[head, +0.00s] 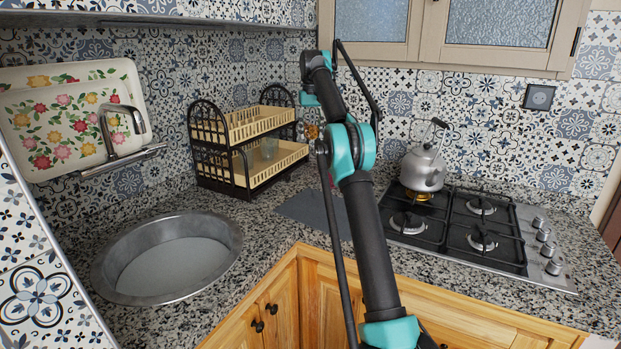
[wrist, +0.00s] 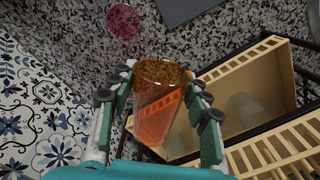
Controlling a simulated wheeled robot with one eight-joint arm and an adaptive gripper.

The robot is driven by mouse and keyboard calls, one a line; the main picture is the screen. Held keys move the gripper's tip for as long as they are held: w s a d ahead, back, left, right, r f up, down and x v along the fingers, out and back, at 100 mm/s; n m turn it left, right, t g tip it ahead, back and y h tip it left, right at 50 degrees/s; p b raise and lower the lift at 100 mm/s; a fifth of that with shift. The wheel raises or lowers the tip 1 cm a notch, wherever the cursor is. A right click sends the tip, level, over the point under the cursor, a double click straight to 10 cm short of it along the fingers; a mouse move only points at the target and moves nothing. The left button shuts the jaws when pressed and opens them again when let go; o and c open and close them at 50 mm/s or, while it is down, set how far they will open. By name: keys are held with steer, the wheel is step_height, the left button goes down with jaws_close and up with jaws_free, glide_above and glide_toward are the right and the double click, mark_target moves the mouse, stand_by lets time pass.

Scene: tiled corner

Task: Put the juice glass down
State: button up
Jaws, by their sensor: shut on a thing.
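The juice glass (wrist: 155,110) is a clear tumbler with orange contents, seen from above in the wrist view. My gripper (wrist: 160,84) is shut on it, with one finger on each side. In the head view a small orange patch, likely this glass (head: 311,131), shows just left of my arm, beside the dish rack. My gripper's fingers are hidden there. I cannot tell whether the glass base touches the counter.
A two-tier dish rack (head: 252,180) with a clear glass (head: 269,148) stands close on the left. A pink-red round thing (wrist: 123,20) and a dark grey mat (wrist: 188,8) are on the granite counter. The stove (head: 470,232) with a kettle (head: 423,168) is right; the sink (head: 170,262) is front left.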

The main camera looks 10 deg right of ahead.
mark_target(311, 185)
steer(key=shift+w+f, duration=0.2)
steer(key=shift+f, duration=0.1)
step_height(311, 185, down, 19)
steer(key=shift+s+f, duration=0.1)
steer(key=shift+f, duration=0.05)
steer(key=shift+f, duration=0.1)
stand_by(0.3)
steer(key=o, duration=1.2)
step_height(311, 185, up, 12)
steer(key=shift+r, duration=0.15)
